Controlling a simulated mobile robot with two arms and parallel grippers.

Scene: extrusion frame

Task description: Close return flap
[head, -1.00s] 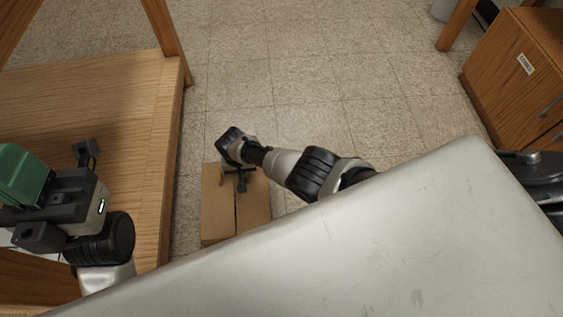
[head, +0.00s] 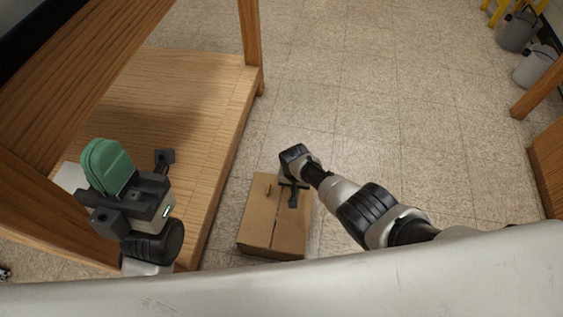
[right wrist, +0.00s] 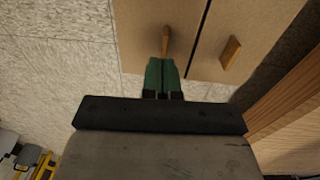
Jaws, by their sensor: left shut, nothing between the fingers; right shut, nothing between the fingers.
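A brown cardboard box (head: 257,218) stands on the floor beside the wooden shelf. Its top has two flaps with a seam between them. Both look about level; I cannot tell whether either is fully down. A small wooden tab (head: 268,190) shows on the left flap. The right wrist view shows two tabs, one on each side of the seam. My right gripper (right wrist: 163,76) is shut and empty, its green fingertips at the near tab (right wrist: 166,42); contact is unclear. In the head view its fingers are hidden. My left gripper (head: 108,165) is shut and empty, raised over the shelf.
The wooden shelf unit (head: 215,100) with its post stands close left of the box. Open tiled floor (head: 370,110) lies beyond and to the right. Wooden furniture (head: 546,165) and grey buckets (head: 537,66) are at the far right.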

